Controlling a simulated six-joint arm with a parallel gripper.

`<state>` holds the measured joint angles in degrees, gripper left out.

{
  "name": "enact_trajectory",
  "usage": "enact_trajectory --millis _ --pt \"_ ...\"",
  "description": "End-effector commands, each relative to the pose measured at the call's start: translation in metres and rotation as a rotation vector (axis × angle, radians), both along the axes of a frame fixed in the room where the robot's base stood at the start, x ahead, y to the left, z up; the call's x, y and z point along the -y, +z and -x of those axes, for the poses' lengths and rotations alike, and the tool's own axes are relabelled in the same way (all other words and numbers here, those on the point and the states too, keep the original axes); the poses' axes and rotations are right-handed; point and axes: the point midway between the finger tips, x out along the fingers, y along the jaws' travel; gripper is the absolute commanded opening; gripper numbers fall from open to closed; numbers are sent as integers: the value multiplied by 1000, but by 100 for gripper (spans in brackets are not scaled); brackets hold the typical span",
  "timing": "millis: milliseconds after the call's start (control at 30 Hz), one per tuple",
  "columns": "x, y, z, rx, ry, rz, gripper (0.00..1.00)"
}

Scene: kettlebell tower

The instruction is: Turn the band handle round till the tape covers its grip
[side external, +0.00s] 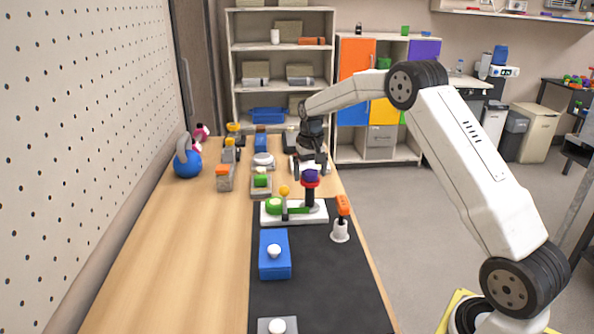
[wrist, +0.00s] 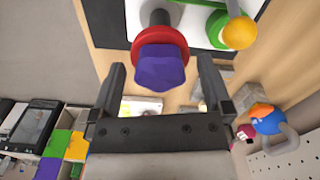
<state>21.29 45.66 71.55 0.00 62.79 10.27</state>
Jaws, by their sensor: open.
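A white base (side external: 319,217) on the black mat carries a green round part (side external: 274,204) and a dark upright post (side external: 310,197). A red ring (side external: 310,183) and a faceted purple knob (side external: 311,174) top the post. A grey lever (side external: 285,211) rises by the green part, and a yellow ball (side external: 284,190) appears at its end. My gripper (side external: 311,164) is open above the post. In the wrist view, the purple knob (wrist: 161,66) shows between its separated fingers, with visible gaps on both sides. I cannot tell which part is the tape.
An orange-handled white tool (side external: 341,225) stands right of the base. A blue box with a white knob (side external: 273,262) lies in front. A pegboard wall (side external: 90,120) bounds the left; the table's left-front area is clear.

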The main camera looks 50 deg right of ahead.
Motion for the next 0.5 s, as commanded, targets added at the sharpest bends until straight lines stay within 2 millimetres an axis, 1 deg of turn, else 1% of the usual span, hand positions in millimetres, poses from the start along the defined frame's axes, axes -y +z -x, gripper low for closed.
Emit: enact_trajectory --millis 100,133,167,200,267,300,367,400,433,500 --pt "0 0 0 0 -2 0 100" --pt "0 0 0 0 -2 0 94" --pt "0 0 0 0 -3 0 84" --pt "0 0 0 0 -3 0 71" --pt "0 0 0 0 -4 0 52" --pt "0 0 0 0 -4 0 40" --pt "0 0 0 0 -4 0 21" --pt "0 0 0 0 -4 0 8" --pt "0 0 0 0 -4 0 0" --pt "0 0 0 1 -4 -1 0"
